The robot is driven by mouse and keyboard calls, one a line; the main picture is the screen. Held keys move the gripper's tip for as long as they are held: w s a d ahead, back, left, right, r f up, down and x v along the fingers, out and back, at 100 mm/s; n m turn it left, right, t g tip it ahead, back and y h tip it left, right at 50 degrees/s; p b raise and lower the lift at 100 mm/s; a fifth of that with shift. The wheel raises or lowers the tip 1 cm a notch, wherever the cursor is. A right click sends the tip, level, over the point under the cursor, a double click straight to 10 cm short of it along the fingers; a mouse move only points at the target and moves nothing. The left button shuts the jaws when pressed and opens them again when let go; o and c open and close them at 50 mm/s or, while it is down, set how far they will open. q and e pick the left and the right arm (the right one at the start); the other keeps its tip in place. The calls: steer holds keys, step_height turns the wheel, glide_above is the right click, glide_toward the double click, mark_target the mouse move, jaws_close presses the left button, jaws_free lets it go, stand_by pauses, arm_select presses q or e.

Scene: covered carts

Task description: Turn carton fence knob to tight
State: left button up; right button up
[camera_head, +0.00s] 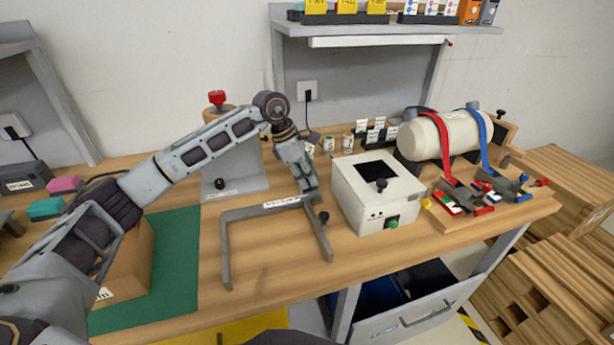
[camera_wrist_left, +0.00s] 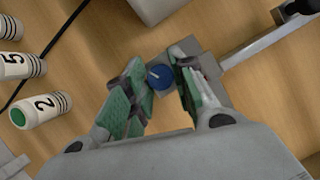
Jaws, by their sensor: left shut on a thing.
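The carton fence (camera_head: 262,211) is a grey U-shaped frame lying on the wooden bench, with a small white label on its back bar. In the left wrist view the blue knob (camera_wrist_left: 160,77) sits on a grey block at the fence, and its white pointer line points to the upper left. My left gripper (camera_wrist_left: 163,88) has its green-padded fingers closed on opposite sides of the knob. In the head view the left gripper (camera_head: 311,186) reaches down at the fence's back right corner and hides the knob. My right gripper is not in view.
A white box with a dark top (camera_head: 376,190) stands close right of the gripper. A grey stand with a red knob (camera_head: 217,98) is behind my arm. A brown carton (camera_head: 128,268) lies on the green mat (camera_head: 176,262). Numbered white cylinders (camera_wrist_left: 40,110) lie left in the wrist view.

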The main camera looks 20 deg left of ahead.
arm_select(q)
steer(key=shift+w+m+g, duration=0.1)
steer(key=shift+m+g, duration=0.2)
steer(key=shift+m, duration=0.7)
steer(key=shift+m+g, duration=0.4)
steer(key=shift+m, duration=0.6)
steer(key=m+g, duration=0.1)
steer(key=m, duration=0.2)
steer(key=shift+w, duration=0.15)
steer(key=shift+m+g, duration=0.5)
steer(key=shift+m, duration=0.7)
steer(key=shift+m+g+y, duration=0.3)
steer(key=shift+m+y, duration=0.1)
steer(key=shift+m, duration=0.7)
steer(key=m+g+y, duration=0.1)
steer(key=m, duration=0.2)
steer(key=shift+w+d+r+m+b, duration=0.1)
steer(key=shift+m+b, duration=0.2)
steer(key=shift+b, duration=0.1)
steer(key=shift+m+y, duration=0.4)
steer(key=shift+m, duration=1.1)
steer(key=shift+m+y, duration=0.3)
steer(key=shift+g, duration=0.3)
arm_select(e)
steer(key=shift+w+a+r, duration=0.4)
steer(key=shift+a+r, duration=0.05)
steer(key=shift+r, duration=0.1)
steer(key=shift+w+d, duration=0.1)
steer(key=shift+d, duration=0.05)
